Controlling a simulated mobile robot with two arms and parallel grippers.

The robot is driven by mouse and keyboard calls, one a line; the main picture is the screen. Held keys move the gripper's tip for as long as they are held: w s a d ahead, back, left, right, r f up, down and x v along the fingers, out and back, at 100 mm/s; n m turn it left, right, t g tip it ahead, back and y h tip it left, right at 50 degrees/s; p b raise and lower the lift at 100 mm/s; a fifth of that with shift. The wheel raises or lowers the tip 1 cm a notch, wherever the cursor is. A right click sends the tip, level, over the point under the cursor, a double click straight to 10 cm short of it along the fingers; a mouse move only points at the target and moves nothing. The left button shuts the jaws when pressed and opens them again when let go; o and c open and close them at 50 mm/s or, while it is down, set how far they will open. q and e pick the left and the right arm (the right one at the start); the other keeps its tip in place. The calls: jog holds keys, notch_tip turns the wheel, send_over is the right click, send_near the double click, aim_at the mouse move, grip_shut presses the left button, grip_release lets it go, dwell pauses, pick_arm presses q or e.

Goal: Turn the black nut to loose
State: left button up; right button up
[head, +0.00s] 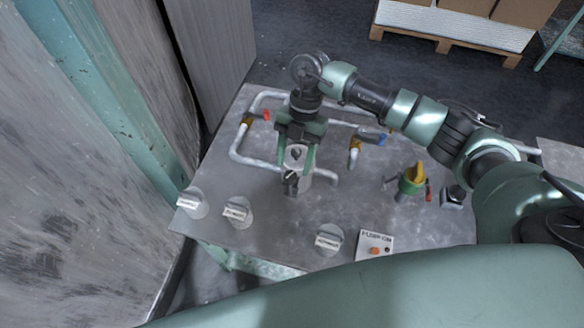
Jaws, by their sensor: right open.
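My right gripper (295,168) reaches down over the metal table, its two green fingers apart. A small black part (291,184), which looks like the black nut, sits on the tabletop just below and in front of the fingertips. A pale grey rounded part (297,156) shows between the fingers. I cannot tell whether the fingers touch either part. The fingers and wrist hide some of what lies behind them. My left gripper is not in view.
A yellow-topped green valve (413,175) stands right. Grey knobs (237,212) and a box with an orange button (375,246) line the front edge. A tall panel (70,180) stands left.

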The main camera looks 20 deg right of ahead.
aim_at(290, 174)
jog(key=x, duration=0.3)
jog(key=shift+a+f, duration=0.15)
grip_shut()
jog(key=n, duration=0.1)
jog(key=n+h+b, duration=0.1)
jog(key=shift+w+a+f+n+b, duration=0.1)
jog(key=shift+w+f+n+b, duration=0.1)
jog(key=shift+n+b, duration=0.1)
jog(key=shift+r+n+g+h+b, duration=0.2)
jog(key=shift+n+g+h+b, duration=0.15)
jog(key=shift+n, duration=0.65)
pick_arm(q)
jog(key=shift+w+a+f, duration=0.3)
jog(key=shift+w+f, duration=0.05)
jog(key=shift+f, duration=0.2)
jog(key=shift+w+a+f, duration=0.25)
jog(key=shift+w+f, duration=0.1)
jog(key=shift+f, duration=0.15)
pick_arm(e)
jog(key=shift+s, duration=0.1)
grip_release()
